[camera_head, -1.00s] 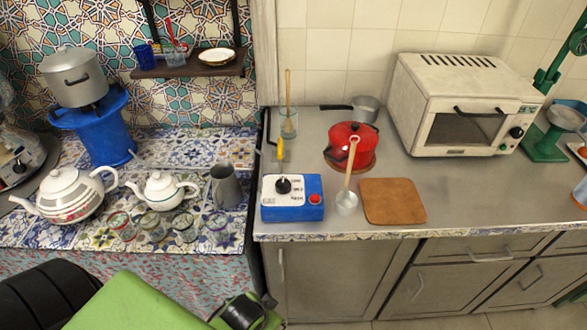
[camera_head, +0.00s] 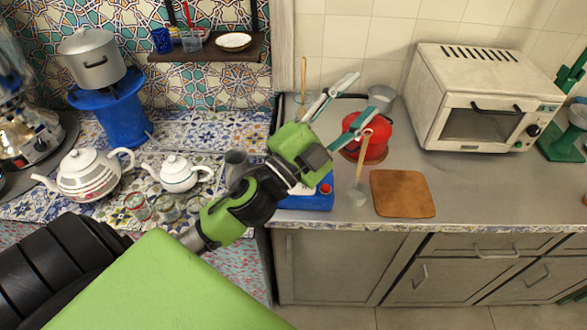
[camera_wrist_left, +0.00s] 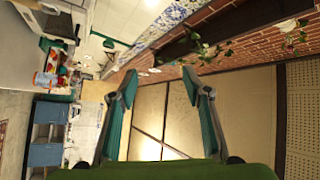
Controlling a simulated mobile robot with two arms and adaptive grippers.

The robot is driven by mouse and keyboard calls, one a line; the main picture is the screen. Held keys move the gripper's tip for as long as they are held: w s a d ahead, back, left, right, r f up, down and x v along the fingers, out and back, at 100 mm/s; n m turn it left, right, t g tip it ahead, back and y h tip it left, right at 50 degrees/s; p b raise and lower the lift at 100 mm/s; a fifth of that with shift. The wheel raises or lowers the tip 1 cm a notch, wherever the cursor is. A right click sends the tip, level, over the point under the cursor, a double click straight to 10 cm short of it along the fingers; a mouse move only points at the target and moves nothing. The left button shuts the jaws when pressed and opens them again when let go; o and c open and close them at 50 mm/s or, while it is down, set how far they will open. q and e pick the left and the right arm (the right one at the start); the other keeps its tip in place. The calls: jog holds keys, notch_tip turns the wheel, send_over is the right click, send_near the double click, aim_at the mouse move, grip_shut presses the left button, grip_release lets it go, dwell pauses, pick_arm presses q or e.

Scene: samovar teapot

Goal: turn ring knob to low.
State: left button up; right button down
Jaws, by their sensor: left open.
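A blue control box (camera_head: 308,203) with a red button (camera_head: 326,188) sits near the counter's front edge. Its white panel is mostly hidden behind my left gripper, and the black knob that showed on it earlier is out of sight. My left gripper (camera_head: 362,95) is open and empty, raised in front of the box, with its fingers pointing up and right across the red pot (camera_head: 376,142). In the left wrist view its teal fingers (camera_wrist_left: 160,80) are spread with nothing between them; the box does not show there. My right gripper is not in view.
A white oven (camera_head: 485,100) is at the back right. The counter front right is clear.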

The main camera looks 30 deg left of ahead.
pick_arm(q)
jog(key=s+d+r+m+g+h, duration=0.3)
jog(key=d+r+m+g+h, duration=0.2)
jog(key=d+m+h, duration=0.45)
jog(key=s+d+f+m+g, duration=0.35)
jog(key=f+m+g, duration=0.45)
jog(key=m, duration=0.5)
jog(key=a+f+m+g+y, duration=0.3)
jog(key=a+f+y, duration=0.45)
jog(key=a, duration=0.35)
jog(key=a+f+n+g+y, duration=0.15)
jog(key=a+y, duration=0.55)
jog(key=a, duration=0.9)
jog(key=shift+t, duration=0.25)
jog(key=p+x, duration=0.1)
jog(key=x, duration=0.3)
jog(key=p+x, duration=0.1)
jog(key=x, duration=0.4)
jog(key=p+x, duration=0.1)
jog(key=x, duration=0.4)
jog(key=shift+w+d+f, duration=0.1)
jog(key=shift+w+d, duration=0.2)
jog(key=shift+w, duration=0.05)
